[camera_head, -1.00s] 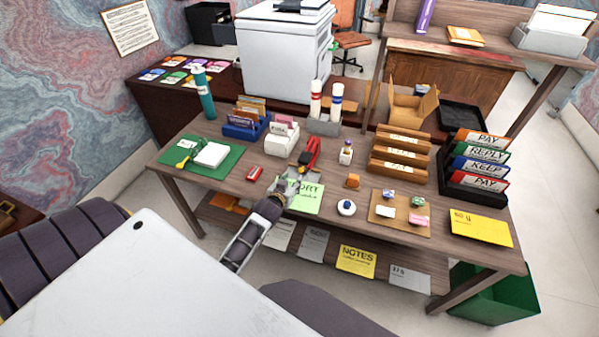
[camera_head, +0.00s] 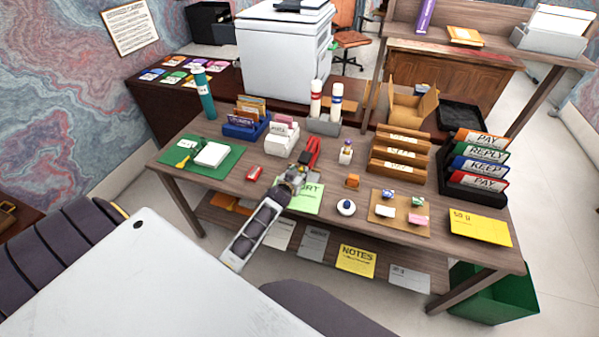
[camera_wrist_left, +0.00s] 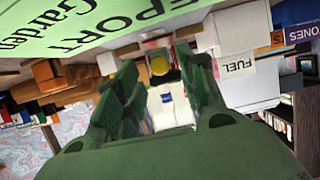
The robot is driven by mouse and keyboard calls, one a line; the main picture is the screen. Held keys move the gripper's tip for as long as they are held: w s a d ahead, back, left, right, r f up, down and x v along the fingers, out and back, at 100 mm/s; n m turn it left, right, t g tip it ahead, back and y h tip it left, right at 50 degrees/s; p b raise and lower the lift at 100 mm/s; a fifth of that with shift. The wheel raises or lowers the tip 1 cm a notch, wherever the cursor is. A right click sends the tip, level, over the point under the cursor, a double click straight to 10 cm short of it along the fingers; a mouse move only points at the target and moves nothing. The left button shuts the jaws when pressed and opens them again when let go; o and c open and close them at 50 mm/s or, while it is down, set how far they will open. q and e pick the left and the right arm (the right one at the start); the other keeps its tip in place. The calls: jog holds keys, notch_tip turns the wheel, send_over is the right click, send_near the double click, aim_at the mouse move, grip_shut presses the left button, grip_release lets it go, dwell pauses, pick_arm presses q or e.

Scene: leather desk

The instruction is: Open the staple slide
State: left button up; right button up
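A red stapler-like tool (camera_head: 313,152) stands at the middle of the desk, behind the green report sheet (camera_head: 308,199). Its near end is hidden by my left gripper (camera_head: 296,174), which is over the sheet's far edge, just in front of it. In the left wrist view, the two dark green fingers of my left gripper (camera_wrist_left: 160,92) are apart. A small red and yellow part shows beyond and between the fingertips, with a white shape below it. I cannot tell whether the fingers touch anything. My right gripper is in neither view.
A white card holder (camera_head: 282,140) stands left of the red tool, with a small red box (camera_head: 254,173) in front. A small bottle (camera_head: 346,152) stands to the right, near wooden trays (camera_head: 398,155). A white round item (camera_head: 346,207) lies near the front edge.

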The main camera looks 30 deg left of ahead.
pick_arm(q)
jog(key=shift+x, duration=1.1)
jog(key=shift+c, duration=0.5)
grip_shut()
